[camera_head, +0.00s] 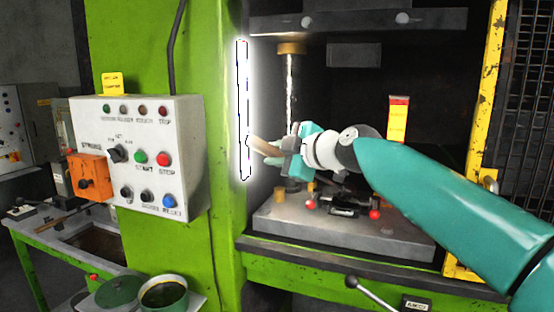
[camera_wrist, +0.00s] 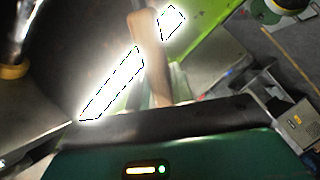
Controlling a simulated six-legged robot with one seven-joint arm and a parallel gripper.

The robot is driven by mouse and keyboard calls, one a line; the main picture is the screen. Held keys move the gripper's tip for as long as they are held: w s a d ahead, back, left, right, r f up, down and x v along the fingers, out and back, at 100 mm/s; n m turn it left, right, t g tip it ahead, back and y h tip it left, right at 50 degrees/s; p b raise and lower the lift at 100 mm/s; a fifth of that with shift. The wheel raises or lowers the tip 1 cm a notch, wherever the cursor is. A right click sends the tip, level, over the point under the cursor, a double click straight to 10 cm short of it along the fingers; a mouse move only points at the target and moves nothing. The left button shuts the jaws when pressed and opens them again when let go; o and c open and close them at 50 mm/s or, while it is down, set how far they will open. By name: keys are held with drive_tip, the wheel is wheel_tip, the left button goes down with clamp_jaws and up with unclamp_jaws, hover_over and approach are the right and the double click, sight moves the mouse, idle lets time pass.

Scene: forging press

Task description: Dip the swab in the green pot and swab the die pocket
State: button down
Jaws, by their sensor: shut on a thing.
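My gripper (camera_head: 272,153) is in front of the press opening, shut on a pale wooden stick, the swab handle (camera_head: 264,148). The handle points left towards the green press column. In the wrist view the handle (camera_wrist: 150,62) rises from behind the dark gripper edge into strong glare; I cannot make out the swab's tip. The green pot (camera_head: 163,294) stands open at the lower left, with dark contents, well below and left of my gripper. The die (camera_head: 343,205) lies on the grey press bed, below and right of my gripper; its pocket is not clear.
A glowing light strip (camera_head: 243,110) runs up the press column just left of my gripper. A control box (camera_head: 140,150) juts out at left. A green lid (camera_head: 118,291) lies beside the pot. Red-knobbed fittings (camera_head: 374,214) sit by the die. The upper ram block (camera_head: 354,55) hangs above.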

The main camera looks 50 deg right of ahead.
drive_tip(key=shift+r, duration=1.5)
drive_tip(key=w+a+r, duration=0.1)
drive_tip(key=w+a, duration=0.1)
drive_tip(key=a, duration=0.8)
drive_tip(key=w+a+r, duration=0.1)
drive_tip(key=a, duration=0.8)
drive_tip(key=shift+w+a, duration=0.35)
drive_tip(key=shift+w, duration=0.05)
